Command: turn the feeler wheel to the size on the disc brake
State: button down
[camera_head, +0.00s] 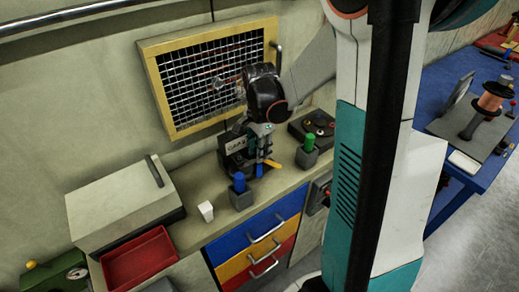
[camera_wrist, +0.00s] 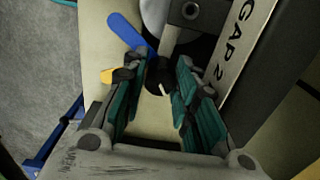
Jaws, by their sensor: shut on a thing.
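The disc brake (camera_head: 236,147) is a dark block on the counter with a white label, which reads "GAP 2" in the wrist view (camera_wrist: 243,40). The feeler wheel shows at the block's front, with a blue leaf (camera_wrist: 128,33) and an orange leaf (camera_wrist: 106,76) sticking out. My gripper (camera_wrist: 161,76) reaches down in front of the block. Its teal pads stand on both sides of a dark piece of the wheel, and it is shut on that. A pale disc edge shows above it. The wheel's middle is mostly hidden by my fingers.
Holders with a blue knob (camera_head: 239,182) and a green knob (camera_head: 309,142) stand near the gripper. A white cup (camera_head: 206,211), a red tray (camera_head: 140,262) and a grey box (camera_head: 120,204) lie left. A mesh panel (camera_head: 208,77) hangs behind. The counter front has coloured drawers (camera_head: 258,232).

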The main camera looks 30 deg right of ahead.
jog(key=shift+m, duration=0.3)
jog(key=c, duration=1.2)
grip_release()
jog(key=shift+c, duration=0.2)
